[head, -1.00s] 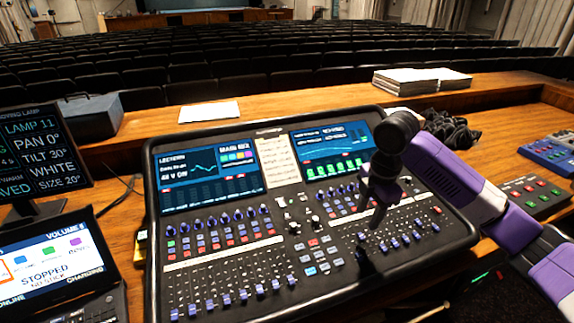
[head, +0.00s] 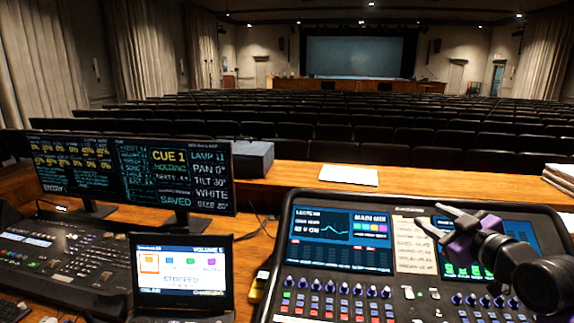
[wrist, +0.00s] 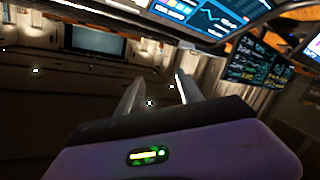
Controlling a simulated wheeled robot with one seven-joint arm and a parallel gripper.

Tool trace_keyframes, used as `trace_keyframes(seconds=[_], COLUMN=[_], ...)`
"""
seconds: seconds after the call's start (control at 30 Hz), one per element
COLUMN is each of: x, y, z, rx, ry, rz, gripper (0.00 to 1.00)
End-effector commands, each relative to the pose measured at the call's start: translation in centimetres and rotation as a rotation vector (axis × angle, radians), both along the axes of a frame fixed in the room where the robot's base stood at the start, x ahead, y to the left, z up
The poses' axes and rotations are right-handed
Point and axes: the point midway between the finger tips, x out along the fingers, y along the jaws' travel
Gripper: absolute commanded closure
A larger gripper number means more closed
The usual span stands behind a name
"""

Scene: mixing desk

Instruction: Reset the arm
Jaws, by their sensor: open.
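My gripper (head: 440,226) is at the right of the head view, raised above the mixing desk (head: 283,262). Its two fingers are apart with nothing between them. In the wrist view the fingers (wrist: 155,95) also stand apart and empty, pointing out toward the hall. My arm hides part of the desk's right screen and its lower right controls.
Left of the mixing desk stand a laptop (head: 182,268), two monitors (head: 178,173) and a lighting console (head: 62,262). A grey box (head: 252,158) and papers (head: 348,175) lie behind on the wooden ledge (head: 300,188). Rows of seats (head: 350,135) and a stage screen (head: 355,57) lie beyond.

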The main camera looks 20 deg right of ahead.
Motion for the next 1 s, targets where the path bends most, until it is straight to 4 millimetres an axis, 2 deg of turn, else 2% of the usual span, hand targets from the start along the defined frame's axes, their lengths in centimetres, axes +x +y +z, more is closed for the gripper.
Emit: trace_keyframes(seconds=[0.03,0.17,0.27,0.37,0.67,1.0], x=[0.4,0.2,-0.8,-2.2,-8.6,-18.4], y=[1.7,4.4,6.2,8.1,13.9,21.4], z=[0.8,2.5,2.7,2.1,-2.8,-9.5], rx=[0.061,0.191,0.288,0.377,0.563,0.617], ry=[-0.088,-0.287,-0.405,-0.498,-0.629,-0.548], rz=[-0.006,-0.040,-0.069,-0.103,-0.202,-0.240], gripper=[0.56,0.56,0.56,0.56,0.56,0.56])
